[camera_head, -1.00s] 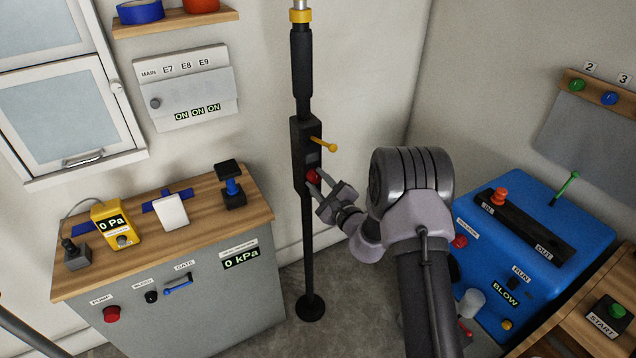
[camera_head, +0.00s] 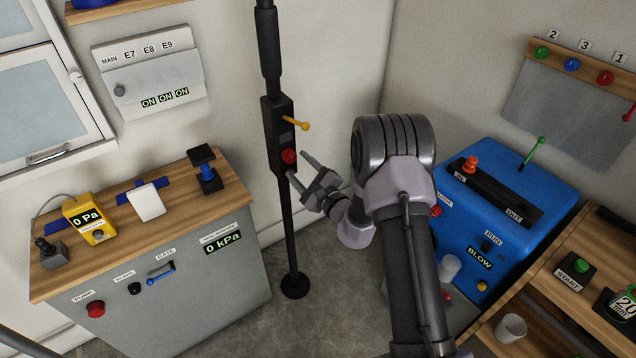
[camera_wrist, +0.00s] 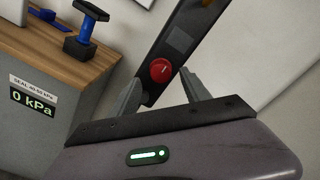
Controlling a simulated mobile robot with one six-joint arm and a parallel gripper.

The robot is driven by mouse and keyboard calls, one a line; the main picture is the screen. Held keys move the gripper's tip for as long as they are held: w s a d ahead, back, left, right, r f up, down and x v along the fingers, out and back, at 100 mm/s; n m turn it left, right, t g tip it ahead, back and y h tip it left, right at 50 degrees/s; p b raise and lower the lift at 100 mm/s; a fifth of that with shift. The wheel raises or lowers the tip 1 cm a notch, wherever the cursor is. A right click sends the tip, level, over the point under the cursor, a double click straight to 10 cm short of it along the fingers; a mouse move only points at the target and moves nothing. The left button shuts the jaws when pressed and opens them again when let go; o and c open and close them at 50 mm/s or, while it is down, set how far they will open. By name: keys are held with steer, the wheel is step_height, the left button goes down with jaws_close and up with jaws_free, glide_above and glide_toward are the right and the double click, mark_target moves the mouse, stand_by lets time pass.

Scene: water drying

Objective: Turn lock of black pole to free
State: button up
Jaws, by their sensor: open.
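The black pole (camera_head: 286,225) stands upright on a round base between the grey cabinet and the blue machine. Its black box (camera_head: 276,112) carries a yellow lever (camera_head: 294,123) pointing right and, below it, a round red knob (camera_head: 289,156). The red knob (camera_wrist: 161,71) also shows in the wrist view, with a small white mark on its face. My gripper (camera_head: 299,167) is open near the box's lower end. In the wrist view its two fingers lie apart, one on each side of the box's lower part, just below the red knob. Contact cannot be told.
A grey cabinet (camera_head: 165,290) with a wooden top stands left of the pole. A blue machine (camera_head: 500,210) stands to the right. A wall panel (camera_head: 150,75) is behind on the left. Floor around the pole's base is clear.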

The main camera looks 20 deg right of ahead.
steer(key=p+v, duration=0.1)
steer(key=v, duration=1.2)
steer(key=shift+s+p, duration=0.3)
steer(key=shift+s, duration=0.05)
steer(key=shift+d+r, duration=0.1)
steer(key=shift+r, duration=0.1)
